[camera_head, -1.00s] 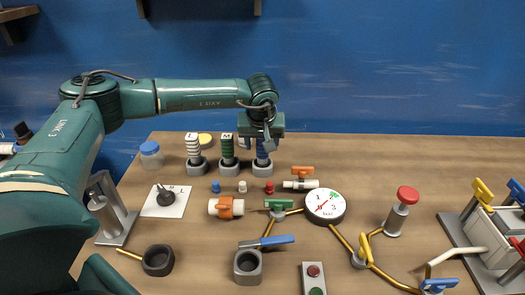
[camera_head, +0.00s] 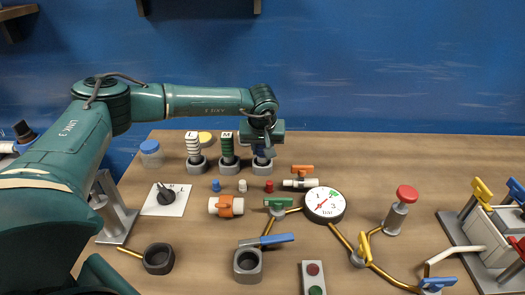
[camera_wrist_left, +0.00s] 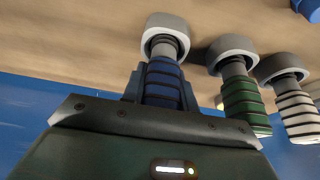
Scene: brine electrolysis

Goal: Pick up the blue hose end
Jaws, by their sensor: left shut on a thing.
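The blue hose end (camera_head: 261,152) stands upright in a grey ring holder (camera_head: 262,166) at the back of the table, the rightmost of three. My left gripper (camera_head: 263,148) comes down over it from above and is shut on it, hiding its upper part. In the left wrist view the blue ribbed hose end (camera_wrist_left: 164,84) sits at the jaws, its grey neck reaching into the grey holder ring (camera_wrist_left: 166,33). My right gripper is not in view.
A green-banded hose end (camera_head: 227,146) and a white-banded one (camera_head: 192,147) stand in holders close to the left. In front are small blue, white and red plugs, an orange-handled valve (camera_head: 301,177) and a round gauge (camera_head: 325,205). The back right table is clear.

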